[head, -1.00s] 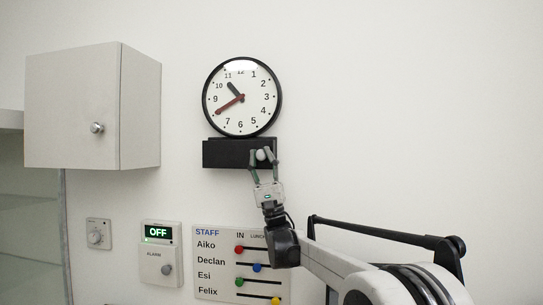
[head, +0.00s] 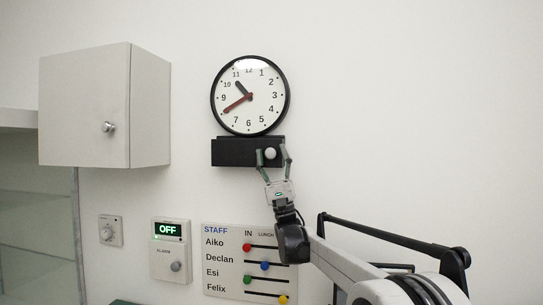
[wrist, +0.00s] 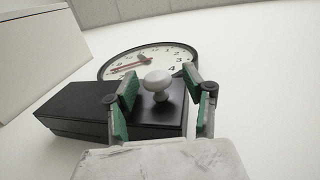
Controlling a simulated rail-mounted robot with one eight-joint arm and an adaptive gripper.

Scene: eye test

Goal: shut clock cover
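The round clock (head: 264,112) with a black rim hangs on the wall; it also shows in the wrist view (wrist: 160,56). Directly below it, a black box-like panel (head: 232,152) sticks out; the wrist view shows its top and front (wrist: 70,122). I cannot tell whether this panel is the clock cover. A round white knob (head: 270,153) sits near its right end, also in the wrist view (wrist: 157,82). My gripper (head: 273,151) is open, its green-padded fingers on either side of the knob with a gap on both sides (wrist: 162,98).
A white cabinet (head: 85,105) with a round knob is at the left. Below are a dial (head: 109,231), an alarm box (head: 170,262) reading OFF and a staff board (head: 225,265) with coloured sliders. The wall right of the clock is bare.

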